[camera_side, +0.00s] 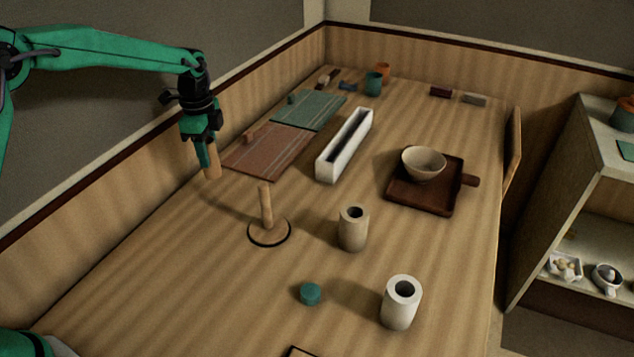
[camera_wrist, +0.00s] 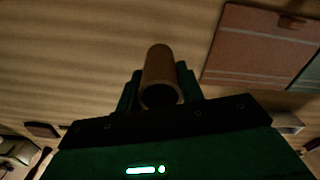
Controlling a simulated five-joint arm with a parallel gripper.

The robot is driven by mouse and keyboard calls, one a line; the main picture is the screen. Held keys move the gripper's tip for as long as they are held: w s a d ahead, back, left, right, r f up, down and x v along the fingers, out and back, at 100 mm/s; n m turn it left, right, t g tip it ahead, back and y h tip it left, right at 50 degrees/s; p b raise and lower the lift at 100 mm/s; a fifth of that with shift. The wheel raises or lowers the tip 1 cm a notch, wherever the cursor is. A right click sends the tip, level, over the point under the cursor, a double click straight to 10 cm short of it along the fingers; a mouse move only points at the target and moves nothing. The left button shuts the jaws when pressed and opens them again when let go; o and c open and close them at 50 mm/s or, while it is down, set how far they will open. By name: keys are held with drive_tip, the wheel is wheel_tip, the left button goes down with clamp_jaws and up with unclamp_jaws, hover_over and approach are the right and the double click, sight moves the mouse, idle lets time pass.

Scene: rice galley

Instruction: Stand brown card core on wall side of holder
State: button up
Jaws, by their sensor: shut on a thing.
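The brown card core (camera_side: 213,164) is a short tube, held roughly upright at the wall-side edge of the table. My gripper (camera_side: 207,150) is shut on its upper part; the wrist view shows my gripper (camera_wrist: 160,88) with a finger on each side of the core (camera_wrist: 158,62), its round open end facing the camera. I cannot tell if the core's lower end touches the table. The likely holder (camera_side: 266,208) is an upright wooden peg on a round, dark-rimmed base, standing apart to the right of and nearer the camera than the core. Nothing is on its peg.
A beige roll (camera_side: 353,232), a white roll (camera_side: 400,306) and a teal cap (camera_side: 310,294) stand right of the holder. A brown mat (camera_side: 262,158) and a white trough (camera_side: 330,168) lie behind. The wall (camera_side: 150,178) runs along the left. The table left of the holder is clear.

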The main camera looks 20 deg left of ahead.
sight(208, 174)
drive_tip(key=shift+a+f, duration=0.3)
drive_tip(key=shift+a, duration=0.2)
drive_tip(key=shift+a+f, duration=0.25)
drive_tip(key=shift+a, duration=0.2)
drive_tip(key=shift+f, duration=0.1)
drive_tip(key=shift+f, duration=2.9)
drive_tip(key=shift+f, duration=0.5)
drive_tip(key=o, duration=1.2)
drive_tip(key=shift+r, duration=0.15)
drive_tip(key=shift+r, duration=3.75)
